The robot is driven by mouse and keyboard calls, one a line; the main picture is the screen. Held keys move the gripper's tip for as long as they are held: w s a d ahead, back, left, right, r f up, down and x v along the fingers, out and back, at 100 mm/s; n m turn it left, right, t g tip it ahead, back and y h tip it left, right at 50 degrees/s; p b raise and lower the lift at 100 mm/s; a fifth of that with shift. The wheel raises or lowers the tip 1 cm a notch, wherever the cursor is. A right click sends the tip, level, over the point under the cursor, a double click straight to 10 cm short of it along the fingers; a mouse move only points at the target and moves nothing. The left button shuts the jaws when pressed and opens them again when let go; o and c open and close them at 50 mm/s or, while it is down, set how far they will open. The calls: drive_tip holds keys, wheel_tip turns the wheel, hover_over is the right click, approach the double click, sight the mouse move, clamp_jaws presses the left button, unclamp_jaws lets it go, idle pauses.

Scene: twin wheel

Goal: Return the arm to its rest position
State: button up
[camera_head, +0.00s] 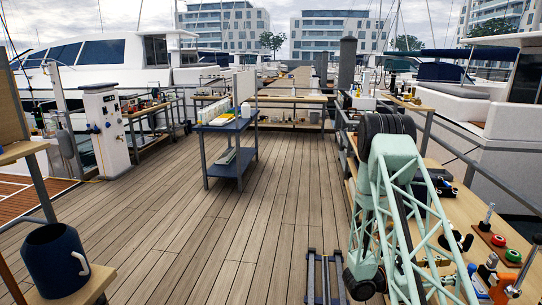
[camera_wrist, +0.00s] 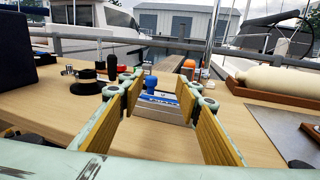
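My gripper (camera_wrist: 160,96) shows in the wrist view with its two yellow-padded fingers wide apart. Nothing is clasped between the pads. A small blue and white box (camera_wrist: 163,110) on the wooden bench is seen through the gap, beyond the fingers. My mint-green lattice arm (camera_head: 395,210) rises at the right of the head view, folded over beside the right-hand bench. I cannot make out the fingers in the head view.
The wooden bench (camera_head: 462,200) on the right carries several small tools and parts. In the wrist view, a cream roll (camera_wrist: 272,80) on a wooden base lies at the right. A blue trolley (camera_head: 228,128) stands mid-deck. The plank deck (camera_head: 215,225) is clear in front.

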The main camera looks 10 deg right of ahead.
drive_tip(key=s+a+r+m+g+y, duration=0.3)
drive_tip(key=s+a+r+m, duration=0.3)
drive_tip(key=r, duration=0.6)
drive_tip(key=s+a+r+m+g+y, duration=0.2)
drive_tip(key=s+a+r+m+y, duration=0.15)
drive_tip(key=s+a+r, duration=0.65)
drive_tip(key=s+a+r+m+t+y, duration=0.2)
drive_tip(key=s+a+r+t+y, duration=0.1)
drive_tip(key=a, duration=0.9)
drive_tip(key=s+a+r+m+t+y+b, duration=0.1)
drive_tip(key=s+a+r+t+y, duration=0.3)
drive_tip(key=a, duration=0.8)
drive_tip(key=s+a+r+m+t+y, duration=0.3)
drive_tip(key=s+a, duration=0.3)
drive_tip(key=a, duration=0.6)
drive_tip(key=shift+s+a+r+m+t+y+b, duration=0.15)
drive_tip(key=shift+a+r+m+t+y+b, duration=0.2)
drive_tip(key=shift+r+y, duration=0.35)
